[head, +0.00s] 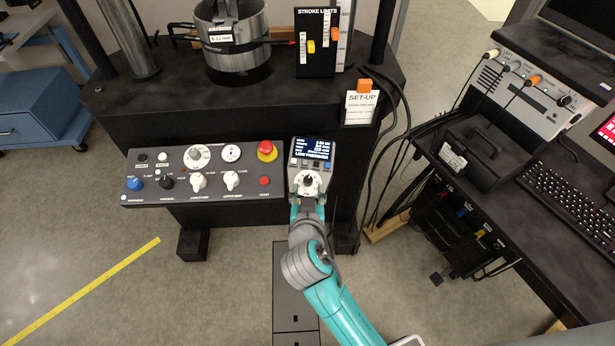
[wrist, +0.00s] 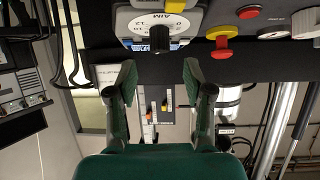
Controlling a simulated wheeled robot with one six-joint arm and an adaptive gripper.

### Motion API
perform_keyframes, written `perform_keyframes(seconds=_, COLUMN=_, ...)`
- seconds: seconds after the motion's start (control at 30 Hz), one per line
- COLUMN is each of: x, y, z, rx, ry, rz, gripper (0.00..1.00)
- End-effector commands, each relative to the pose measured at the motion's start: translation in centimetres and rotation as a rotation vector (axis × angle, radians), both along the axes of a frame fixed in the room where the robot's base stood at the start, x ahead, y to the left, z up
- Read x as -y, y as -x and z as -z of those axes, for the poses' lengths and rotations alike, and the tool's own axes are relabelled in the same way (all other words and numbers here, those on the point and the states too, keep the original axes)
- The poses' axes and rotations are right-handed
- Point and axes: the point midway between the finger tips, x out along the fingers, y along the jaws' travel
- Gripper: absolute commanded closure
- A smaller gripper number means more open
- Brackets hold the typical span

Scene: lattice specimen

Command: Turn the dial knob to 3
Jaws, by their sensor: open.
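The dial knob (head: 308,181) is a small dark knob on a white round plate, low on the grey pendant below its lit screen. In the wrist view, which looks upside down, the black knob (wrist: 160,39) stands out from the white plate (wrist: 130,20) with printed numbers, at the top of the picture. The number it points to cannot be read. My gripper (head: 307,202) is at the pendant's lower end, just in front of the dial. In the wrist view my gripper (wrist: 159,72) has its green fingers wide apart and empty, with the knob beyond their tips, not touching.
Left of the pendant is a control panel (head: 150,196) with several knobs and buttons, including a red emergency button (head: 267,150); it also shows in the wrist view (wrist: 223,31). A set-up tag (head: 361,106) and hanging cables are to the right. A desk with a keyboard (head: 570,175) stands further right.

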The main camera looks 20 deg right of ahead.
Motion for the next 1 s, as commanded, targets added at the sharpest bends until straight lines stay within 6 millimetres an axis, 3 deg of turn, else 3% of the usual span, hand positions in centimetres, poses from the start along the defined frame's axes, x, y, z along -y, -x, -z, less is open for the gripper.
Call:
perform_keyframes(seconds=0.33, x=1.9, y=-4.6, z=2.0, rx=0.000, ry=0.000, rz=0.001, gripper=0.49)
perform_keyframes(seconds=0.8, x=2.3, y=-5.6, z=2.5, rx=0.000, ry=0.000, rz=-0.001, gripper=0.49)
perform_keyframes(seconds=1.0, x=2.3, y=-5.6, z=2.5, rx=0.000, ry=0.000, rz=-0.001, gripper=0.99)
